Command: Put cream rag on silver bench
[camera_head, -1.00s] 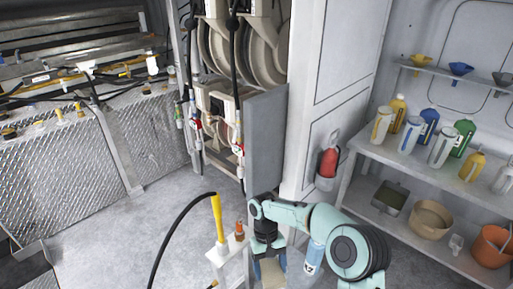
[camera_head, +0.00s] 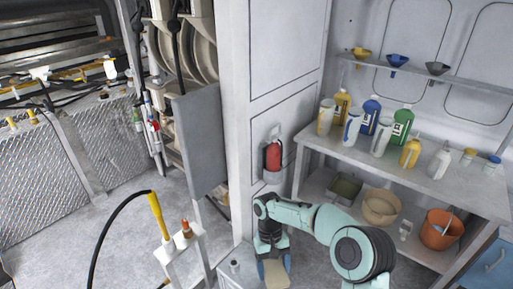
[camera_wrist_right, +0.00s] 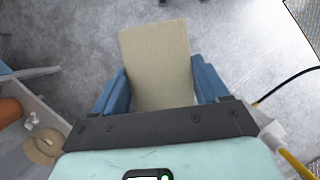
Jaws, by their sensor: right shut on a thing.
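The cream rag (camera_wrist_right: 158,55) is a flat, stiff-looking rectangle between the blue fingers of my right gripper (camera_wrist_right: 160,88) in the right wrist view. The fingers are shut on it, and it sticks out past them over the grey floor. In the head view my right gripper (camera_head: 272,264) is low at the bottom centre, with the rag (camera_head: 277,275) partly hidden by it. A silver diamond-plate bench (camera_head: 28,188) stands at the left. A pale grey-silver bench (camera_head: 345,150) with bottles stands at the right; I cannot tell which the task names. My left gripper is out of view.
A white stand (camera_head: 182,252) with a yellow-handled hose and an orange-topped item is left of my right gripper. A fire extinguisher (camera_head: 273,156) hangs on the white cabinet.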

